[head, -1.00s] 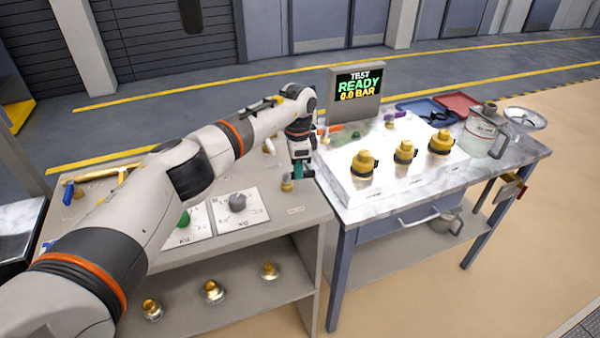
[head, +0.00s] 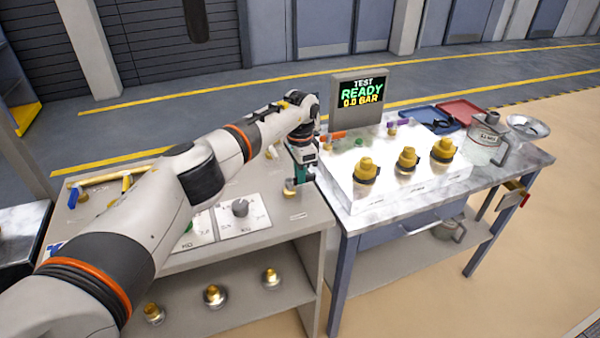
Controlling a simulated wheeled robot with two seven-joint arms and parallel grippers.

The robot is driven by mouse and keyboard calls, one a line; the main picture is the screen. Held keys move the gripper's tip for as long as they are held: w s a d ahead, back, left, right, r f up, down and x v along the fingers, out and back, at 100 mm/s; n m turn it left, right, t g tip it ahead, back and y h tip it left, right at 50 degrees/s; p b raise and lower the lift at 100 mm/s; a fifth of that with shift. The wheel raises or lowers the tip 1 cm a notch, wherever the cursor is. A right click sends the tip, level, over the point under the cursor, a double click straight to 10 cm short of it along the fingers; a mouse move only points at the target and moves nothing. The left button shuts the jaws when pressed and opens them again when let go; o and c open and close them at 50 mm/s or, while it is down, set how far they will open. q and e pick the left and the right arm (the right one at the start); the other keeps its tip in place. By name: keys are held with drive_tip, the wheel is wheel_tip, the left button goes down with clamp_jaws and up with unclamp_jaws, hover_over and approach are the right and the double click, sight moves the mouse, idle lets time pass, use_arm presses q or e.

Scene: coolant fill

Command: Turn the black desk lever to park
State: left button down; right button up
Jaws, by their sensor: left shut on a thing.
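My left gripper (head: 302,180) reaches down to the right end of the grey desk (head: 318,207). It is shut at a small fitting with a brass and grey body (head: 290,188), which stands on the desk just left of the fingers. The black lever handle is mostly hidden by the fingers, so I cannot make out its angle. A small label (head: 298,216) lies on the desk in front of the fitting. My right gripper is not in view.
A grey knob (head: 240,207) on a white dial plate is left of the fitting. The marble-topped table (head: 410,207) adjoins on the right, with a white block carrying brass-capped fittings (head: 407,160) and orange (head: 334,135) and purple levers. A screen (head: 361,93) reads TEST READY 0.0 BAR.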

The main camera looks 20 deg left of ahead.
use_arm(q)
drive_tip(key=c, duration=1.5)
unclamp_jaws()
drive_tip(key=shift+o, duration=0.2)
wheel_tip(320, 180, up, 12)
drive_tip(key=b, duration=0.3)
